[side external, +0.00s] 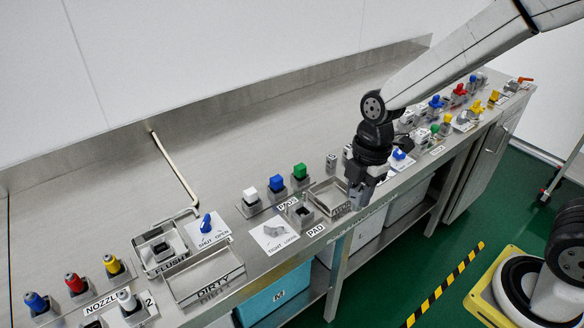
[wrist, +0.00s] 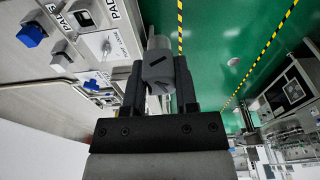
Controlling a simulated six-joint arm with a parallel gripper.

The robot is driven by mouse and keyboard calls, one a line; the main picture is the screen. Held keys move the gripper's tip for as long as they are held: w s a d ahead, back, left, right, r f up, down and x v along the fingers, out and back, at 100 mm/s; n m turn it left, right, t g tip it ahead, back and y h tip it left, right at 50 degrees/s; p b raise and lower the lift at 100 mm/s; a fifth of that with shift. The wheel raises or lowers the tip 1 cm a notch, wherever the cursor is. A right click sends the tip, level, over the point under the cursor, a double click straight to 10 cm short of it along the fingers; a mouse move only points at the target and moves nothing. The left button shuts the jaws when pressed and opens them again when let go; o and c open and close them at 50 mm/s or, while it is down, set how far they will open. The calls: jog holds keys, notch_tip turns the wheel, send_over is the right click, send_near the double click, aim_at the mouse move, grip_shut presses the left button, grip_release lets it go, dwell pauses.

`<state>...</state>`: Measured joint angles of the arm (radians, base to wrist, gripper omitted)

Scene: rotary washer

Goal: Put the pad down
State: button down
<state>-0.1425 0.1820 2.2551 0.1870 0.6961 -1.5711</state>
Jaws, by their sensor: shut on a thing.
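My gripper (side external: 358,188) is shut and points down near the front edge of the steel bench, to the right of the PAD label. In the wrist view my gripper (wrist: 160,88) has its two dark fingers on either side of a grey block with a dark slot, which I take to be the pad (wrist: 158,70). A paler rounded part shows beyond the block. In the side view the pad is small and hard to tell from the fingers. A small grey holder with a dark pocket (side external: 304,211) stands by the PAD label, left of my gripper.
White (side external: 250,196), blue (side external: 276,184) and green (side external: 300,171) blocks stand on holders behind the PADS label. A shallow DIRTY tray (side external: 203,280) lies front left. A steel tray (side external: 330,197) is just left of my gripper. Several coloured fittings line the bench at right. The back of the bench is clear.

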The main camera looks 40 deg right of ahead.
jog(key=d, duration=0.8)
jog(key=shift+f, duration=0.2)
jog(key=shift+w, duration=0.15)
send_over(331, 199)
jog(key=shift+s+d+f, duration=0.15)
jog(key=shift+f, duration=2.2)
jog(key=shift+s+d+f, duration=0.1)
jog(key=shift+s+f, duration=0.05)
jog(key=shift+f, duration=2.15)
jog(key=shift+w+f, duration=0.15)
jog(key=shift+f, duration=0.1)
jog(key=shift+w+f, duration=0.1)
jog(key=shift+f, duration=1.5)
